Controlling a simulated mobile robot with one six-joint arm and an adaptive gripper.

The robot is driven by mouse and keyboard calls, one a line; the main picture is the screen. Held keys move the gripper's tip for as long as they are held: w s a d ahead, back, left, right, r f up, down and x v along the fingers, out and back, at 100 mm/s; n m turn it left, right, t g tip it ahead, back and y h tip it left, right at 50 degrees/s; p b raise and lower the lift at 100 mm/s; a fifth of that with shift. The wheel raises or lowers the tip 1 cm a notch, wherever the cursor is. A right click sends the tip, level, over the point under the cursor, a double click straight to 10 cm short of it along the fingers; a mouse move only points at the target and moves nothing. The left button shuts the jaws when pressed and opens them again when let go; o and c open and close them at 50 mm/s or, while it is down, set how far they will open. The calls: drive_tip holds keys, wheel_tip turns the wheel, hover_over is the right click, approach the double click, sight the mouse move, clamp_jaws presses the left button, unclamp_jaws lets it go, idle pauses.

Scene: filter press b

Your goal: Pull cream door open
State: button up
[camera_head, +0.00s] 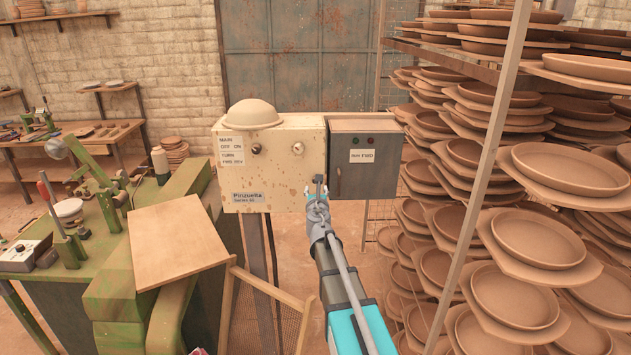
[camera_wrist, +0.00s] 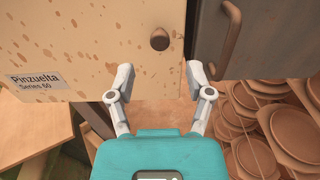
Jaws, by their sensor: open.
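The cream door (camera_head: 270,170) is the rust-speckled front of a control box, with printed labels at its left. It looks shut. My gripper (camera_head: 318,183) is in front of the box's lower right corner. In the wrist view my gripper (camera_wrist: 160,72) is open and empty, its fingertips apart below the knob and not around it.
A grey box (camera_head: 365,165) with a curved handle (camera_wrist: 230,38) adjoins the door's right side. Racks of clay plates (camera_head: 540,205) crowd the right. A green machine with a wooden board (camera_head: 175,240) stands left. A wood-framed mesh panel (camera_head: 262,310) is below the box.

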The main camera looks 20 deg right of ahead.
drive_tip(key=x, duration=0.7)
drive_tip(key=shift+w, duration=0.2)
clamp_jaws()
